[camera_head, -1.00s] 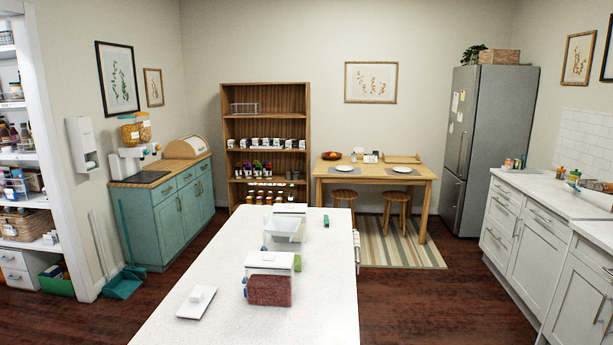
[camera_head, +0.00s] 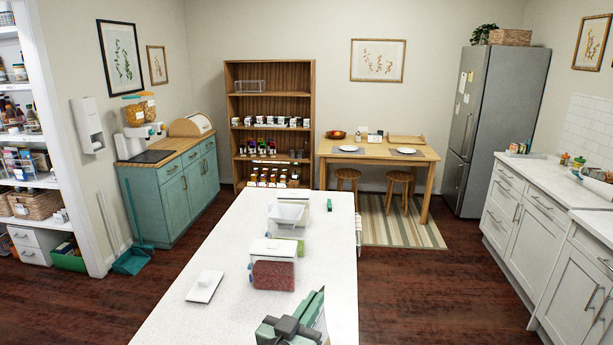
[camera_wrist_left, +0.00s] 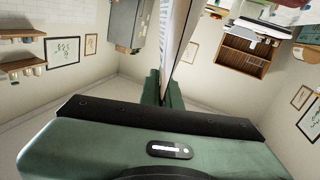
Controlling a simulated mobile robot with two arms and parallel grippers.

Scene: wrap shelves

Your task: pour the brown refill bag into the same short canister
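A short clear canister (camera_head: 273,275) stands on the white island and holds red contents. A white lid with a knob (camera_head: 205,287) lies on the island to its left. My left gripper (camera_head: 304,318) is at the bottom of the head view, in front of the canister and a little to its right. In the left wrist view the green fingers (camera_wrist_left: 163,98) are closed on a thin, pale-sided bag (camera_wrist_left: 181,45) with printed text. The bag's edge also shows in the head view (camera_head: 321,323); its brown colour is hard to tell. My right gripper is not in view.
A small green object (camera_head: 330,204) lies at the far end. The island's left front is clear.

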